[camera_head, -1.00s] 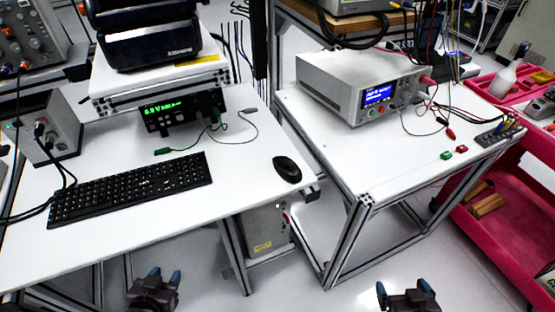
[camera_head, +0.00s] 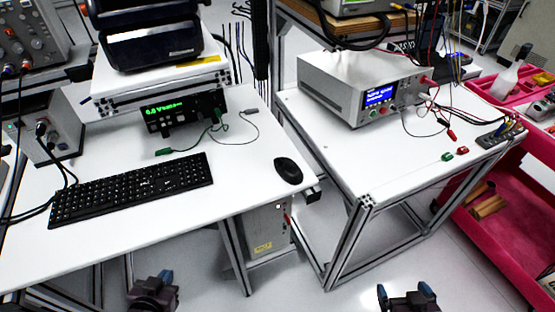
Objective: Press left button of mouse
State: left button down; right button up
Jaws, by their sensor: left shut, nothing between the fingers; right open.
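The black mouse (camera_head: 288,170) lies on the white left table, near its right edge and to the right of the keyboard. Nothing touches it. My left gripper (camera_head: 152,281) is at the bottom of the head view, in front of the table's front edge, well below and left of the mouse. It is shut and empty. My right gripper (camera_head: 404,290) is at the bottom right, in front of the right table, far from the mouse. Its fingers are apart with nothing between them.
A black keyboard (camera_head: 131,189) lies left of the mouse. A power supply (camera_head: 184,110) with green leads stands behind it. A white instrument (camera_head: 360,88) stands on the right table (camera_head: 350,160). A red cart (camera_head: 505,215) is at far right. The tabletop around the mouse is clear.

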jog(key=shift+w+r, duration=0.2)
jog(key=shift+w, duration=0.3)
dwell(0.3)
jog(key=shift+s, duration=0.2)
